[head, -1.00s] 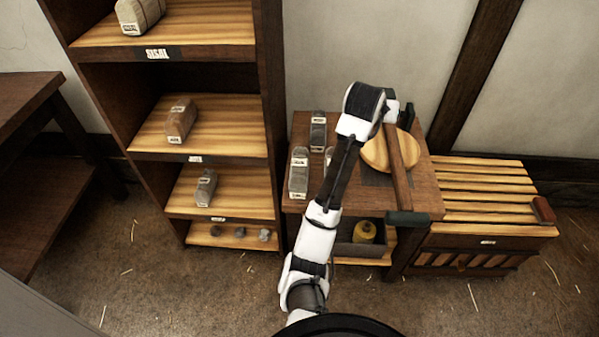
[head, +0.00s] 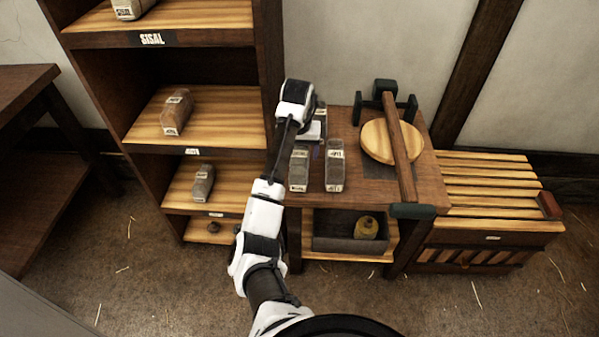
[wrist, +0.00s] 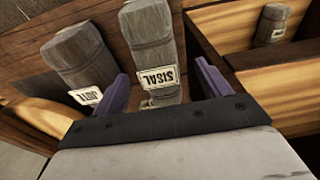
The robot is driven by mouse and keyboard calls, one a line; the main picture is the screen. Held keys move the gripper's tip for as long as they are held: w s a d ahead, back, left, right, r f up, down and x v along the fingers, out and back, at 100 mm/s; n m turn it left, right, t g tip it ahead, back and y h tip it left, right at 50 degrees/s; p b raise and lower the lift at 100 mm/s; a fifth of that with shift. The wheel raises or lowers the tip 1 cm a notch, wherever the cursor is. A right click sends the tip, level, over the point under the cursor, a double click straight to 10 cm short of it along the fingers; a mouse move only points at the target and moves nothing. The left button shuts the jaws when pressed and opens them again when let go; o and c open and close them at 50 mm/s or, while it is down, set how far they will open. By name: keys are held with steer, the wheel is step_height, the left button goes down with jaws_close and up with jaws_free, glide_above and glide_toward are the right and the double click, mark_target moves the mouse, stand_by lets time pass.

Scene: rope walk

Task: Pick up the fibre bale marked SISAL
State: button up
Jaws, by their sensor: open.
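The bale marked SISAL (wrist: 152,50) is a grey, banded block in the middle of the wrist view, its label upside down there. In the head view it appears to be the left front bale (head: 299,170) on the small table. My gripper (wrist: 160,88) is open, with its purple fingers to either side of the near end of the SISAL bale in the picture; no grip shows. In the head view my gripper (head: 313,131) is just behind the front bales. A bale marked JUTE (wrist: 78,62) lies beside the left finger; it seems to be the right front bale (head: 335,166).
Another bale (head: 320,110) is partly hidden behind my gripper. A wooden mallet-like tool (head: 398,140) and round board (head: 376,143) lie at the table's right. The shelf unit (head: 273,60) stands close at left, its top shelf labelled SISAL. A slatted crate (head: 490,200) is at right.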

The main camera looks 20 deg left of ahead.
mark_target(299, 162)
steer(key=shift+w+f+p, duration=0.15)
steer(key=shift+f+p, duration=0.1)
steer(key=shift+f, duration=1.25)
steer(key=shift+w+f+p, duration=0.15)
steer(key=shift+f+p, duration=0.05)
steer(key=shift+f, duration=1.3)
steer(key=c, duration=1.1)
steer(key=shift+c, duration=0.3)
steer(key=shift+r, duration=0.2)
